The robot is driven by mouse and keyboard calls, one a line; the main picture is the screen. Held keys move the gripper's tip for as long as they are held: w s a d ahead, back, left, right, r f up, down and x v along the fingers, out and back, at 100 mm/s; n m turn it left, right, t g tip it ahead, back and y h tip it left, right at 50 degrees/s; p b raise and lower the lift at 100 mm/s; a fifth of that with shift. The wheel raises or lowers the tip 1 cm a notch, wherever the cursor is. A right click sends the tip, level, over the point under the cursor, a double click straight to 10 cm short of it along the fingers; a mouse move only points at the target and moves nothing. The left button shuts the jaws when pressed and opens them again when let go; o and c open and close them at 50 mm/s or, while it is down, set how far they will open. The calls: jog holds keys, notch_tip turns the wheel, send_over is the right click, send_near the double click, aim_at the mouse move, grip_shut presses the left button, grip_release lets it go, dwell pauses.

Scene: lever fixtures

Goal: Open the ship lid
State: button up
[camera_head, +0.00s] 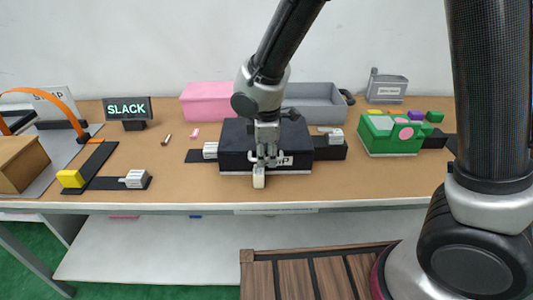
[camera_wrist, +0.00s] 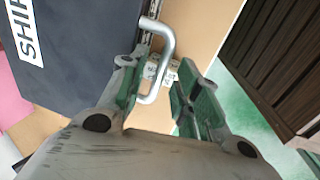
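The ship box is a dark box with a dark lid (camera_head: 236,140) near the middle of the table. Its white label, reading SHIP in the wrist view, is partly covered by my gripper in the head view. The lid (camera_wrist: 85,45) fills the upper left of the wrist view. A silver bar handle (camera_wrist: 168,42) sticks out from its front edge. My gripper (camera_head: 262,160) is at the box's front side, pointing down. In the wrist view my gripper (camera_wrist: 158,80) has its fingers apart, with the handle's lower end between or just beside them. Contact cannot be told.
A small white block (camera_head: 259,178) stands at the table's front edge below my gripper. A pink box (camera_head: 207,102) and a grey bin (camera_head: 316,104) are behind. A green box (camera_head: 388,142) is at right, a SLACK sign (camera_head: 127,108) at left.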

grip_shut()
dwell(0.3)
